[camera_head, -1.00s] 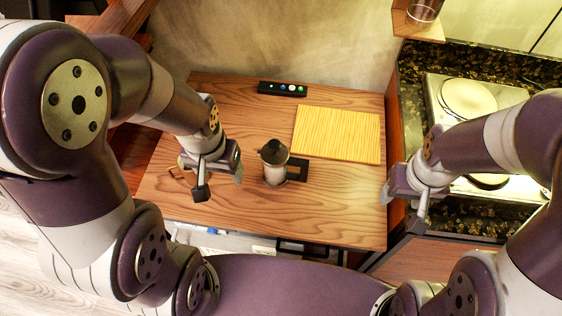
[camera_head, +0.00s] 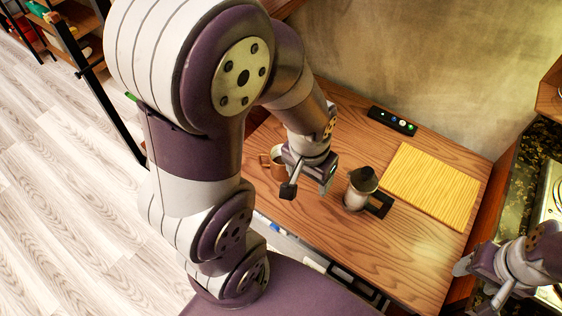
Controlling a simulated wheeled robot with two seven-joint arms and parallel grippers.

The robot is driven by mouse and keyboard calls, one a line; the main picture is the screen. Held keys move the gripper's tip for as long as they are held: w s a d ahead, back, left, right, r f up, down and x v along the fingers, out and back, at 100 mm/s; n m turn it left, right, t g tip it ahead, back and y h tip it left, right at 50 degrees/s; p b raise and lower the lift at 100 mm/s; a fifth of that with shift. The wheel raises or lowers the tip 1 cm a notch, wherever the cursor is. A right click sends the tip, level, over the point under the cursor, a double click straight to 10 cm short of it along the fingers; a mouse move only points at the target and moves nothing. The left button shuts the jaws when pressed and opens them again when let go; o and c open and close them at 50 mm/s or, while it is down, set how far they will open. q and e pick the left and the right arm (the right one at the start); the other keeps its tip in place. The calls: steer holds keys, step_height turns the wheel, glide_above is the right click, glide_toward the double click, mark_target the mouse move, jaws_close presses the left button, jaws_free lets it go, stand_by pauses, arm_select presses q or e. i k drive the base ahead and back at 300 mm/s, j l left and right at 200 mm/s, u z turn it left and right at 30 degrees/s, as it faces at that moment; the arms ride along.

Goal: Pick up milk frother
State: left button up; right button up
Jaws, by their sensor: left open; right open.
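A silver pot with a dark lid and black handle (camera_head: 356,198) stands upright on the wooden table; it is the only thing here that could be the milk frother, though it also resembles a moka pot. My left gripper (camera_head: 310,187) is open and empty, above the table just left of the pot and apart from it. My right gripper (camera_head: 479,284) is open and empty at the lower right, by the table's right edge, well away from the pot.
A yellow cutting board (camera_head: 434,186) lies right of the pot. A black strip with buttons (camera_head: 392,121) lies near the wall. The wooden table (camera_head: 375,250) is clear in front of the pot.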

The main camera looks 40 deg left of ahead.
mark_target(357, 198)
steer(key=l+u, duration=0.2)
steer(key=l, duration=0.15)
steer(key=k+l+u, duration=0.15)
steer(key=l, duration=0.25)
steer(key=l+u, duration=0.2)
steer(key=l, duration=0.15)
steer(key=k+l+u, duration=0.2)
steer(key=i+l, duration=0.05)
steer(key=l, duration=0.1)
